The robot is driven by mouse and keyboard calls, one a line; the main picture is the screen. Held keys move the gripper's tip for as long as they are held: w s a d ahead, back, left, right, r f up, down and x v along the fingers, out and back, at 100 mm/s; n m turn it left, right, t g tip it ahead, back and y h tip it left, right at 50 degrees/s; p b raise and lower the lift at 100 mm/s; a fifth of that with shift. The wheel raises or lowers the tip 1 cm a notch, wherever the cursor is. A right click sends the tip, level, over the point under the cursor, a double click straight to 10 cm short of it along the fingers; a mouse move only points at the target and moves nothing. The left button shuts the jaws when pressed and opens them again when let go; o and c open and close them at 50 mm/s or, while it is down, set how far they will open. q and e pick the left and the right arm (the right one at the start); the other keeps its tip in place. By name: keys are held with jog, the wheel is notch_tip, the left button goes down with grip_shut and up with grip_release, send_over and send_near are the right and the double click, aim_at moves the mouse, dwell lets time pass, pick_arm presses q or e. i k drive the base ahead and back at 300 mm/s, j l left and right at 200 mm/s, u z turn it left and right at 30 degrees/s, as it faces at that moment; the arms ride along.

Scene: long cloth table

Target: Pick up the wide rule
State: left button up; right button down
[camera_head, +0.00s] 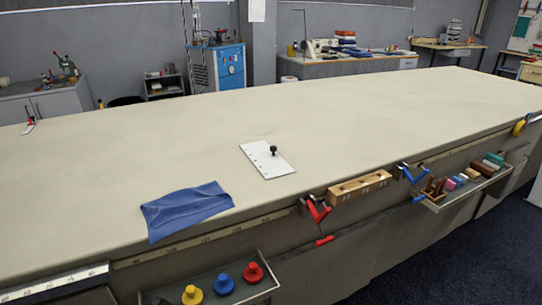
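A flat white rectangular plate (278,163) with a black knob on top and dark marks along one side lies near the table's front edge, in the middle of the head view. It may be the wide rule, but I cannot read its marks. A pale strip with dark marks (58,283) runs along the front edge at the lower left. Neither of my grippers shows in this view.
A folded blue cloth (186,208) lies left of the plate on the table (190,130). Clamps (317,212), a wooden block (359,188) and trays holding coloured knobs (224,284) and small blocks (465,180) line the front edge. The tabletop behind the plate is clear.

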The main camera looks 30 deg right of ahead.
aim_at(264, 157)
jog(key=l+u, duration=0.1)
jog(key=l, duration=2.3)
